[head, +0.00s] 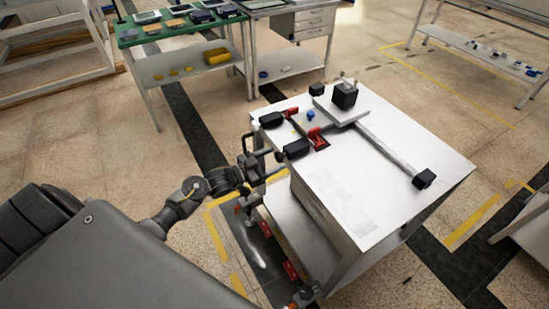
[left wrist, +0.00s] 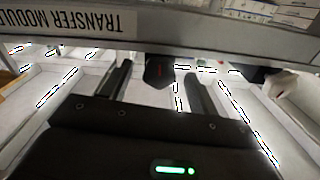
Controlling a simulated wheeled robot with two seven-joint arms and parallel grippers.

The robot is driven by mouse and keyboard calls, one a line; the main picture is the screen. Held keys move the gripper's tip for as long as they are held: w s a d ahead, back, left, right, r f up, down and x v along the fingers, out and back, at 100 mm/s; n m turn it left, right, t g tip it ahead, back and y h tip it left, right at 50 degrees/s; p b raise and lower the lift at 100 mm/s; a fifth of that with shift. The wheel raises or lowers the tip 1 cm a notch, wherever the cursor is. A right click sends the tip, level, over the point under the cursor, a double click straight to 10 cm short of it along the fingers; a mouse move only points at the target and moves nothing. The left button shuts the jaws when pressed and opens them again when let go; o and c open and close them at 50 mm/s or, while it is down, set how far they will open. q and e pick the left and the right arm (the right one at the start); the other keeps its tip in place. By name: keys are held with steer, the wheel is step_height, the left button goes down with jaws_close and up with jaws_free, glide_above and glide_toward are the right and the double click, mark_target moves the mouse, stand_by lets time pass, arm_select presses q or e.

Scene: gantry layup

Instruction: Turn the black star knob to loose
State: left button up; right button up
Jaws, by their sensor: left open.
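A black faceted knob (left wrist: 159,71), which looks like the star knob, shows in the left wrist view below a grey bar lettered "TRANSFER MODULE" (left wrist: 70,20). My left gripper (left wrist: 160,88) is open, with one dark finger on each side of the knob. I cannot tell whether either finger touches it; no grip on it shows. In the head view my left gripper (head: 262,160) is at the left side of the white-topped cart (head: 385,205). I cannot single out the star knob there. My right gripper is not in view.
The cart top carries black handles (head: 271,119), red clamps (head: 316,138), a black block (head: 345,96) and a long bar (head: 390,150). A green-topped bench (head: 150,37) stands behind at the left, a shelf table (head: 490,55) at the far right. A pale knob (left wrist: 285,84) shows at the wrist view's right.

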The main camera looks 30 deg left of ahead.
arm_select(q)
steer(key=shift+w+d, duration=0.25)
steer(key=shift+w, duration=0.15)
steer(key=c, duration=1)
steer(key=shift+o, duration=0.2)
